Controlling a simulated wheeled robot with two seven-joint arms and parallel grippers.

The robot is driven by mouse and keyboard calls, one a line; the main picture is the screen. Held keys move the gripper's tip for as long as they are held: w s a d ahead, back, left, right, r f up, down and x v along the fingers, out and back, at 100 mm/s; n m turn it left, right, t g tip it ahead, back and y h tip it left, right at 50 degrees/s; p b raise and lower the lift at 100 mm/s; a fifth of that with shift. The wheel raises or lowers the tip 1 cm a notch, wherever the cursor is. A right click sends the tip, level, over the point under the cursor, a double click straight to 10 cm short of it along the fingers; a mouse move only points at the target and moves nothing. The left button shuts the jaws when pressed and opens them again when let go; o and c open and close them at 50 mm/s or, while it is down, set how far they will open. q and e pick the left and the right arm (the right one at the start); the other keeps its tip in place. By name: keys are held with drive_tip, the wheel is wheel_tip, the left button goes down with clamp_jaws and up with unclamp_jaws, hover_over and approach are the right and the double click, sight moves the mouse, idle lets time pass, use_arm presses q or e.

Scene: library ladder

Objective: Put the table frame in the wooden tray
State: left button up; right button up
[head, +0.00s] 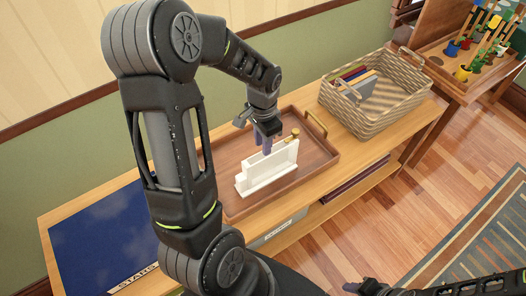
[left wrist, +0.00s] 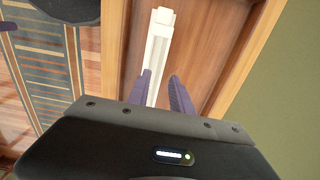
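The white table frame (head: 272,172) stands in the wooden tray (head: 320,152), towards its near side. In the left wrist view the frame (left wrist: 158,40) is a long pale bar running away over the brown tray floor. My left gripper (head: 263,143) points down just above and behind the frame. Its purple fingers (left wrist: 160,80) are apart, with a gap beside the frame's edge; I see no grip on it. Part of my right gripper (head: 365,287) shows at the bottom edge of the head view; its finger state is unclear.
A wicker basket (head: 400,112) with books stands right of the tray on the wooden bench. A small table (head: 440,62) with potted plants is at the upper right. Wooden floor lies in front.

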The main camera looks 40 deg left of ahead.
use_arm(q)
wheel_tip(320, 180, up, 5)
drive_tip(key=shift+f, duration=0.2)
drive_tip(key=shift+s+f, duration=0.1)
idle(0.8)
